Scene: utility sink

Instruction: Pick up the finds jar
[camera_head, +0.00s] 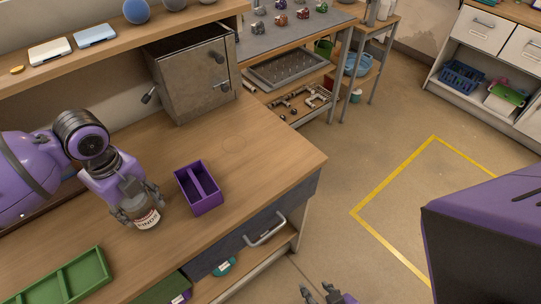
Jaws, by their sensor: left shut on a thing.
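The finds jar (146,220) is a small clear jar with a white label reading partly "FINDS". It is on or just above the wooden counter at the left; I cannot tell whether its base touches the wood. My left gripper (138,208) is shut on the jar, with its fingers around the upper part, hiding the top. My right gripper (326,294) shows only partly at the bottom edge, low in front of the counter, away from the jar. Its fingertips look apart, with nothing seen between them.
A purple divided box (199,188) stands just right of the jar. A green tray (72,283) lies at the lower left. A grey metal cabinet (193,75) stands at the back. Bare counter (260,150) extends to the right. An open drawer or shelf is below the front edge.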

